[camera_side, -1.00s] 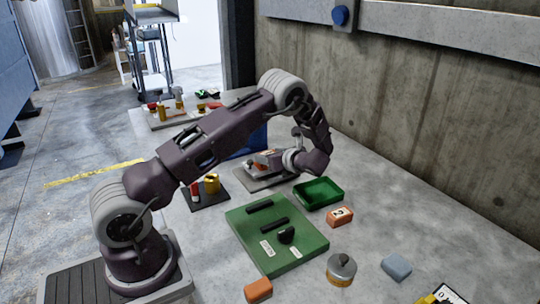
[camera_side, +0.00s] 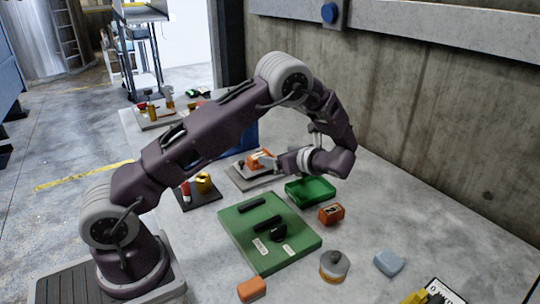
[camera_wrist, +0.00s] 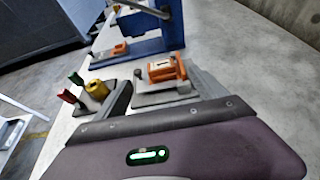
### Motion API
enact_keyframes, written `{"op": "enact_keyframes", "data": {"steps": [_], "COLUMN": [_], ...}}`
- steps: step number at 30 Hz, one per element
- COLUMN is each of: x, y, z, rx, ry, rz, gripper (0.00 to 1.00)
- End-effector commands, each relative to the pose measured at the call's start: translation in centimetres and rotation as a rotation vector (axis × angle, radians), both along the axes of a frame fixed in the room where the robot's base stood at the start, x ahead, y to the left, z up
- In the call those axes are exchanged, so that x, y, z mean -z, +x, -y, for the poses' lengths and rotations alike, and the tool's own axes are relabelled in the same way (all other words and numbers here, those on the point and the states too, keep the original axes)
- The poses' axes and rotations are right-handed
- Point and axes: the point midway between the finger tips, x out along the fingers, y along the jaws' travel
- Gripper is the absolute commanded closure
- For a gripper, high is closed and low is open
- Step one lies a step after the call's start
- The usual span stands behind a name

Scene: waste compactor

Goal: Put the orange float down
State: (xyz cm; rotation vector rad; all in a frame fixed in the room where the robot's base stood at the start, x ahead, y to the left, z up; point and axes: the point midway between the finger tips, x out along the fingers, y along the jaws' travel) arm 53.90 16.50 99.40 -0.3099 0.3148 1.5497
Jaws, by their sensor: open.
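The orange float (camera_side: 261,158) sits on a grey plate (camera_side: 245,180) behind the green tray in the side view. In the wrist view the orange float (camera_wrist: 164,69) rests on a dark plate (camera_wrist: 150,99), upright, just beyond my fingertips. My gripper (camera_side: 279,163) is open beside it, on its right in the side view. In the wrist view my gripper (camera_wrist: 161,80) has its two fingers spread apart with nothing held between them. I cannot tell whether a finger still touches the float.
A green tray (camera_side: 310,190) lies under my wrist. A green board (camera_side: 295,250) with black bars is in front. Yellow and red pieces (camera_side: 203,182) stand on a dark plate at left. A blue frame (camera_wrist: 135,32) is behind the float. Orange blocks (camera_side: 331,213) lie nearer.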

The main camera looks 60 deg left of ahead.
Motion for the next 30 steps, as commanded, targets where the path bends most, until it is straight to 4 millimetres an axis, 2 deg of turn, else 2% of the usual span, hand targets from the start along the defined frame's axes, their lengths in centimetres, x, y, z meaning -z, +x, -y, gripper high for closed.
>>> {"op": "enact_keyframes", "data": {"steps": [2,5,8,11,15,18,21,25,30], "x": [-0.7,-3.4,-7.4,-11.1,-14.9,-16.1,-16.5,-16.5,-16.4], "y": [-0.2,-2.1,-6.2,-11.2,-18.7,-23.3,-26.3,-28.0,-28.3], "z": [0.5,1.5,3.6,6.8,12.3,16.2,19.0,20.9,21.2], "rx": [-0.011,-0.095,-0.25,-0.432,-0.709,-0.898,-1.044,-1.148,-1.171], "ry": [-0.013,-0.104,-0.278,-0.479,-0.786,-0.992,-1.149,-1.259,-1.278], "rz": [0.019,0.128,0.33,0.557,0.881,1.072,1.197,1.271,1.283], "gripper": [0.19,0.19,0.19,0.19,0.19,0.19,0.19,0.19,0.19]}}
